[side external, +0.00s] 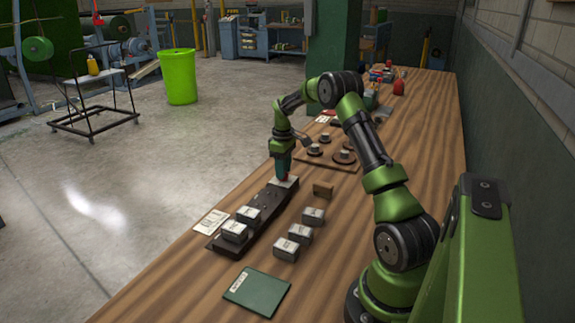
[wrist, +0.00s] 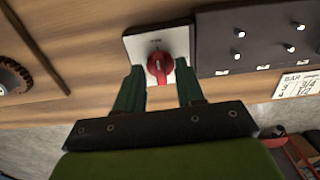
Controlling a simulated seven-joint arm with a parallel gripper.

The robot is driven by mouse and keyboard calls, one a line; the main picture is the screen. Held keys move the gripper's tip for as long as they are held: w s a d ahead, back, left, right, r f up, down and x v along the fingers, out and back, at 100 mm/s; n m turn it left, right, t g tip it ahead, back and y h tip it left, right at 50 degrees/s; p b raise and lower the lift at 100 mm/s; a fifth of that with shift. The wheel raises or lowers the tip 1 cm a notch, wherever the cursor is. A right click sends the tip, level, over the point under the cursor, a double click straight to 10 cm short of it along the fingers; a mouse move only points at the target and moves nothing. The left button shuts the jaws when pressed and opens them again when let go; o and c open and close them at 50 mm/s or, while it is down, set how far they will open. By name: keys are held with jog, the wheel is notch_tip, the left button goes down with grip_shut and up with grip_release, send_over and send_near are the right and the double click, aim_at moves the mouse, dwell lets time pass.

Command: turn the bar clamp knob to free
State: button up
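A red knob (wrist: 160,66) sits on a white square plate (wrist: 181,42), with small marks I cannot read. A pale pointer line shows on the knob, running roughly up and down in the wrist view. My gripper (wrist: 160,78) is over the plate, its two green fingers apart on either side of the knob. Gaps show between knob and fingers. In the side view my gripper (side external: 282,164) points down at the plate (side external: 290,183) at the far end of a dark board (side external: 262,222); the knob is mostly hidden there.
The board carries two grey blocks (side external: 248,215) and bare pegs (wrist: 290,48). A card (side external: 210,222), a green booklet (side external: 256,291) and a wooden board with round dark pieces (side external: 328,162) lie nearby.

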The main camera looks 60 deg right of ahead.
notch_tip(320, 180, up, 17)
dwell(0.7)
jog(key=shift+f, duration=0.1)
jog(key=s+a+r+m+t, duration=0.1)
jog(key=s+a+m+t, duration=0.15)
jog(key=a, duration=0.75)
jog(key=s+a+r+m+t, duration=0.1)
jog(key=a+m, duration=0.2)
jog(key=a, duration=0.7)
jog(key=s+a+t+y, duration=0.1)
jog(key=s+a+t, duration=0.1)
jog(key=s+a, duration=0.4)
jog(key=s+a+r+n+t+y, duration=0.1)
jog(key=s+a, duration=0.6)
jog(key=a, duration=0.4)
jog(key=shift+s+a+t, duration=0.25)
jog(key=shift+a+t, duration=0.1)
jog(key=shift+a, duration=0.05)
